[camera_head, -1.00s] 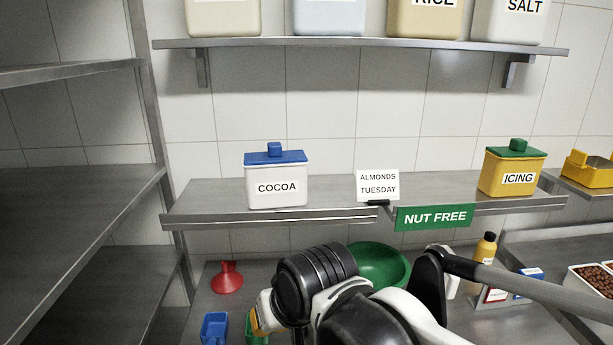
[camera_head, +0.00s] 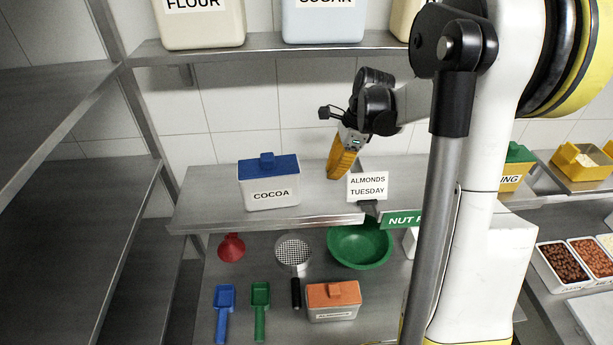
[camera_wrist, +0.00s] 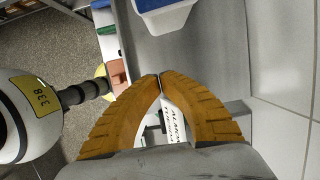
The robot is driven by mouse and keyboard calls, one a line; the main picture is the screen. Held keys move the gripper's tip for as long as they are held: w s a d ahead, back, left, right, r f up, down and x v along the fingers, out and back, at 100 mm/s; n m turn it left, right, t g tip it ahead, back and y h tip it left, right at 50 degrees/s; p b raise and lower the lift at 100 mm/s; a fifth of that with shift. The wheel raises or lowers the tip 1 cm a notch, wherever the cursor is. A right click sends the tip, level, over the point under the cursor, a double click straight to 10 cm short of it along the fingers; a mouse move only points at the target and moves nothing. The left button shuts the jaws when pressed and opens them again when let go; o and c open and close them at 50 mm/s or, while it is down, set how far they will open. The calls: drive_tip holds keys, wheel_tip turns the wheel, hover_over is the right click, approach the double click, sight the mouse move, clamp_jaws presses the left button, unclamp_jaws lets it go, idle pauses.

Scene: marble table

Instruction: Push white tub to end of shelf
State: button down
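The white tub (camera_head: 270,190), labelled COCOA with a blue lid, stands upright on the left part of the steel shelf (camera_head: 225,212). Part of it also shows at the top of the wrist view (camera_wrist: 165,18). My gripper (camera_head: 333,176) has yellow-orange fingers pointing down, over the shelf to the right of the tub and apart from it. In the wrist view its fingertips (camera_wrist: 160,77) meet, with nothing seen held between them. An ALMONDS TUESDAY card (camera_head: 368,187) stands at the shelf's front edge, just right of the fingers.
A green NUT FREE sign (camera_head: 400,219) hangs on the shelf front, partly hidden by my arm. A yellow ICING tub (camera_head: 510,180) is farther right. An upper shelf (camera_head: 290,42) holds large canisters. The shelf left of the tub is clear. A green bowl (camera_head: 360,247) sits below.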

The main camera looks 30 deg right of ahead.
sight(303, 202)
drive_tip(key=x, duration=0.9)
drive_tip(key=shift+w+d+p, duration=0.1)
drive_tip(key=shift+p, duration=0.25)
drive_tip(key=a, duration=0.2)
drive_tip(key=w+p, duration=0.1)
drive_tip(key=shift+w+a+f, duration=0.1)
drive_tip(key=shift+a+f, duration=0.3)
drive_tip(key=shift+w+a+f, duration=0.1)
drive_tip(key=shift+w+a, duration=0.1)
drive_tip(key=shift+a, duration=0.3)
drive_tip(key=shift+a, duration=0.25)
drive_tip(key=w+a+b, duration=0.1)
drive_tip(key=a, duration=0.2)
drive_tip(key=w+a+b, duration=0.2)
drive_tip(key=a, duration=0.2)
drive_tip(key=w+a+b, duration=0.1)
drive_tip(key=a+b, duration=0.1)
drive_tip(key=a, duration=0.1)
drive_tip(key=shift+w+a+f, duration=0.1)
drive_tip(key=shift+w+a, duration=0.25)
drive_tip(key=shift+a, duration=0.05)
drive_tip(key=shift+w+a, duration=0.2)
drive_tip(key=shift+a, duration=0.2)
